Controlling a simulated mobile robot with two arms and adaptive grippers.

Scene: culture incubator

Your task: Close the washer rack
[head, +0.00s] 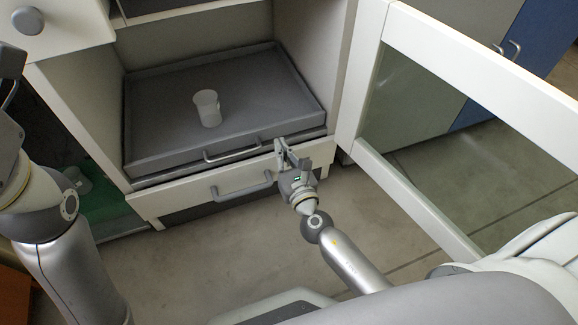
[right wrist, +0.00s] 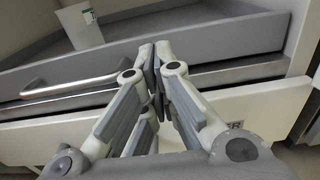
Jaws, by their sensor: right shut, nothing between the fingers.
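The washer rack (head: 160,94) is a grey tray with low walls and a bar handle (head: 232,150) on its front. It sits inside the white cabinet, its front wall near the cabinet's front edge. A white cup (head: 207,107) stands on it. My right gripper (head: 281,149) is shut and empty at the right part of the rack's front, right of the handle. In the right wrist view, the shut fingertips (right wrist: 154,62) are at the rack's front wall (right wrist: 225,42); I cannot tell if they touch. The handle (right wrist: 78,86) shows to their left.
A glass-paned door (head: 455,125) stands open on the right of the cabinet. A white drawer front with a handle (head: 240,191) lies below the rack. Another drawer with a round knob (head: 27,20) is at upper left. Bare floor (head: 200,255) lies in front.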

